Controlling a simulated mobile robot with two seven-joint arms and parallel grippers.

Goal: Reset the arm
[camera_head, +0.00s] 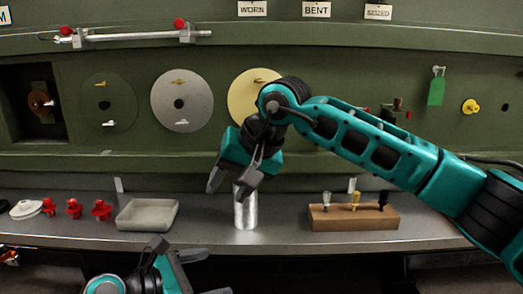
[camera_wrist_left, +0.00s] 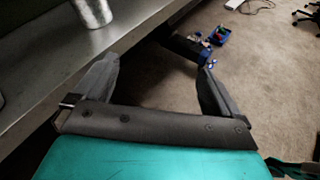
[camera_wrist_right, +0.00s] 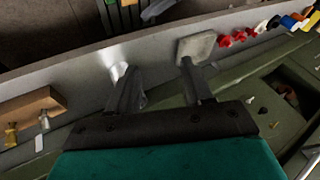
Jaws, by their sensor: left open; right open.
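My right arm reaches in from the right in the head view, and its gripper (camera_head: 232,186) points down just above and in front of the metal cylinder (camera_head: 245,212) on the grey shelf. In the right wrist view its two fingers (camera_wrist_right: 160,92) are apart with nothing held between them. My left gripper (camera_head: 205,270) is low at the front of the shelf in the head view. In the left wrist view its fingers (camera_wrist_left: 158,88) are wide apart and empty, beyond the shelf edge and above the floor. The cylinder also shows in the left wrist view (camera_wrist_left: 92,10).
The grey shelf (camera_head: 280,235) holds a shallow tray (camera_head: 147,214), several red parts (camera_head: 73,208) and a wooden block (camera_head: 354,217) with small fittings. The green panel behind carries a grey disc (camera_head: 182,98) and a yellow disc (camera_head: 243,92). A green tag (camera_head: 437,90) hangs at right.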

